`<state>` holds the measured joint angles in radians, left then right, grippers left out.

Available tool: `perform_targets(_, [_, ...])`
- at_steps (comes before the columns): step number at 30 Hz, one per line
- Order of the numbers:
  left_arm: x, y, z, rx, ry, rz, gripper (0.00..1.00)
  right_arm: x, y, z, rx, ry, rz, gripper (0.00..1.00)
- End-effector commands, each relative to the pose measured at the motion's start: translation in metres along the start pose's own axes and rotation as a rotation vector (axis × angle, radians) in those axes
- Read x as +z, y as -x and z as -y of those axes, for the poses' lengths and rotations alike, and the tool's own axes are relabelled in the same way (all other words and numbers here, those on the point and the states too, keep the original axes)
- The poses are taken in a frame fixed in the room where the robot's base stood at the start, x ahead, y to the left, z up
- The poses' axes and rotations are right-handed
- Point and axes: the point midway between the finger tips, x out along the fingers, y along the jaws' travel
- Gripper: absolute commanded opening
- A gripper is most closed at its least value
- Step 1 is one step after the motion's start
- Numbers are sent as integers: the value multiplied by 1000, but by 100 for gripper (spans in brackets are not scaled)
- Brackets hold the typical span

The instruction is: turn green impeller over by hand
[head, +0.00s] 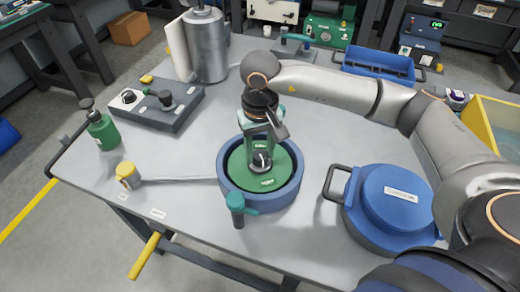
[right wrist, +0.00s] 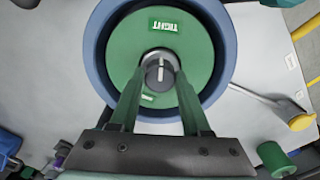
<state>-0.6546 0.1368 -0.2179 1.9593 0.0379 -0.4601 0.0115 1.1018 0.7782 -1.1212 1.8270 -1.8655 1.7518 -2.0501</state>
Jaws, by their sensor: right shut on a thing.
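The green impeller (head: 243,176) is a flat green disc with a grey central hub. It sits inside a round blue housing (head: 226,187) on the grey table. My right gripper (head: 261,156) points down from above. Its green fingers are shut on the hub, one on each side, as the right wrist view (right wrist: 158,72) also shows. The fingers cover part of the disc. My left gripper is not in view.
A teal-handled valve (head: 237,207) stands at the housing's front edge. A thin rod with a yellow knob (head: 127,171) lies to the left. A blue lidded vessel (head: 395,200) is at right, a control box (head: 160,105) and grey cylinder (head: 206,45) behind left.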

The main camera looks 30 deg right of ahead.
Motion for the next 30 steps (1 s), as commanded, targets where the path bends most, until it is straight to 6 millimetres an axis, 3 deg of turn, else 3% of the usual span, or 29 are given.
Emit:
perform_targets(5, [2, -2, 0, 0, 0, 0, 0, 0, -1, 0, 0, -83, 0, 0])
perform_targets(30, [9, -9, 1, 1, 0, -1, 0, 0, 0, 0, 1, -1214, 1, 0])
